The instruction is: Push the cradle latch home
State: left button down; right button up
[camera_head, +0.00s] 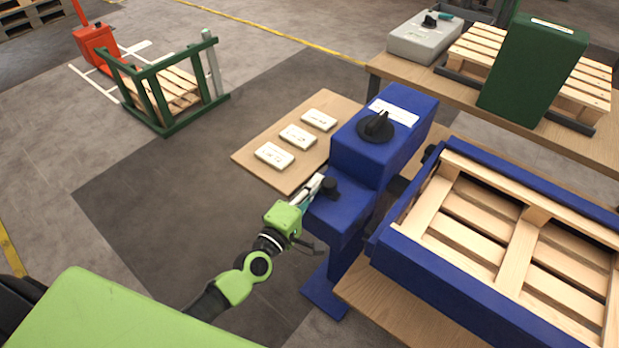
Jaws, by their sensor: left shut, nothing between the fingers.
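A blue cradle (437,262) holds a wooden pallet on the table at the right. Beside it stands a blue housing (357,154) with a black rotary knob (376,125) on top. A lower blue step of the housing carries a small black knob (330,187); I cannot tell whether this is the latch or how far it is in. My left gripper (317,183) is shut and empty, its slim grey fingers reaching up beside this small knob. Whether they touch it is unclear. A dark fitting (431,153) sits between housing and cradle. My right gripper is out of view.
A wooden board (257,174) with several white labelled plates lies left of the housing. Behind are a second table (487,92) with a grey box (422,43), a green box (533,72) and a pallet. A green-framed cart (163,117) stands far left on open floor.

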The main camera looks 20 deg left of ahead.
aim_at(330, 192)
pick_arm(q)
jog(key=d, duration=0.1)
jog(key=s+d, duration=0.1)
jog(key=d+p, duration=0.1)
jog(key=d, duration=0.1)
jog(key=shift+s, duration=0.25)
jog(key=shift+s+f, duration=0.2)
jog(key=shift+s, duration=0.25)
jog(key=v, duration=1.1)
jog(key=shift+a+r, duration=0.2)
jog(key=shift+a, duration=0.1)
